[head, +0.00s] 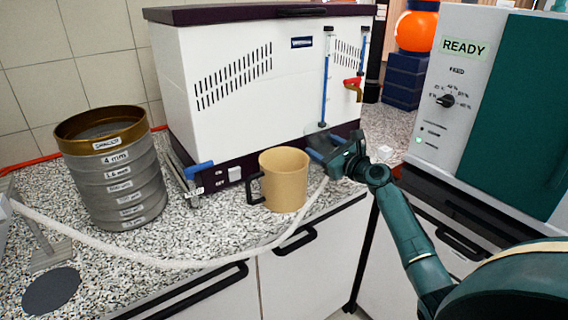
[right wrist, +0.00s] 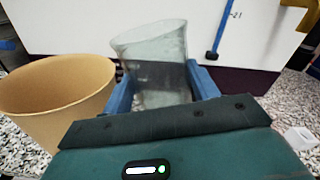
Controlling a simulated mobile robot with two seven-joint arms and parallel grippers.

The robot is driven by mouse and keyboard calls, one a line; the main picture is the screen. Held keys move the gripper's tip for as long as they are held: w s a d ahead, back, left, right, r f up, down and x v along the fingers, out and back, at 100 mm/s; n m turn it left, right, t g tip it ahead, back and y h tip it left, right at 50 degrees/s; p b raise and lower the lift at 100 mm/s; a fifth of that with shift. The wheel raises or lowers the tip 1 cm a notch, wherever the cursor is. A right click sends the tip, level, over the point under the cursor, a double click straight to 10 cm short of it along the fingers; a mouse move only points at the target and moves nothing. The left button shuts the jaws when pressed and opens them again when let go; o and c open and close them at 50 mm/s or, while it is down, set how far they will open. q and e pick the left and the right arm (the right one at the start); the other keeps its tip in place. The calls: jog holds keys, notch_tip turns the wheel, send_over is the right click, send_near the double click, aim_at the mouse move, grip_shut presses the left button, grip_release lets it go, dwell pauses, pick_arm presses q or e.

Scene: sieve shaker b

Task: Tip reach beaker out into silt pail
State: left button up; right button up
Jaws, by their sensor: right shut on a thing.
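The clear glass beaker (right wrist: 152,52) is between the two blue fingers of my right gripper (right wrist: 162,90), which is shut on it. In the head view the right gripper (head: 322,148) is just right of the tan pail, and only a faint bit of the beaker (head: 314,129) shows. The tan pail (head: 284,182), with a black handle on its left, stands upright on the speckled counter near its front edge. In the right wrist view the pail (right wrist: 55,105) is left of the beaker, and its floor is hidden. The beaker's contents cannot be made out. My left gripper is not in view.
A white machine (head: 240,90) stands close behind the pail. A sieve stack (head: 115,170) is at the left, and a pale hose (head: 180,263) runs along the counter front. A machine reading READY (head: 465,90) is at the right. A grey disc (head: 51,291) lies front left.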

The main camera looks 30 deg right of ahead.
jog(key=f, duration=0.1)
jog(key=f+m+b, duration=0.1)
jog(key=f, duration=0.1)
jog(key=shift+d, duration=0.3)
jog(key=shift+w+d+r+m+p, duration=0.1)
jog(key=shift+d+r+m+p, duration=0.15)
jog(key=shift+r+m+p, duration=0.7)
jog(key=shift+d+p, duration=0.1)
jog(key=shift+p, duration=0.4)
jog(key=shift+d+r+p, duration=0.15)
jog(key=shift+r+p, duration=0.1)
jog(key=shift+p, duration=0.15)
jog(key=shift+r+m, duration=0.15)
jog(key=shift+m, duration=0.1)
notch_tip(320, 180, up, 4)
jog(key=p, duration=0.4)
jog(key=shift+r, duration=0.25)
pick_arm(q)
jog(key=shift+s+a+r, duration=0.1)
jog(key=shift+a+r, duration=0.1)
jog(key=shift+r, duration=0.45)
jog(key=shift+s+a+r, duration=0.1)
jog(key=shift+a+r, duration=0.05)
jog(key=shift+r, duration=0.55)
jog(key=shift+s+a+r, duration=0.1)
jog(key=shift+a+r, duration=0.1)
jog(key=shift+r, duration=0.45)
pick_arm(e)
jog(key=shift+r, duration=0.55)
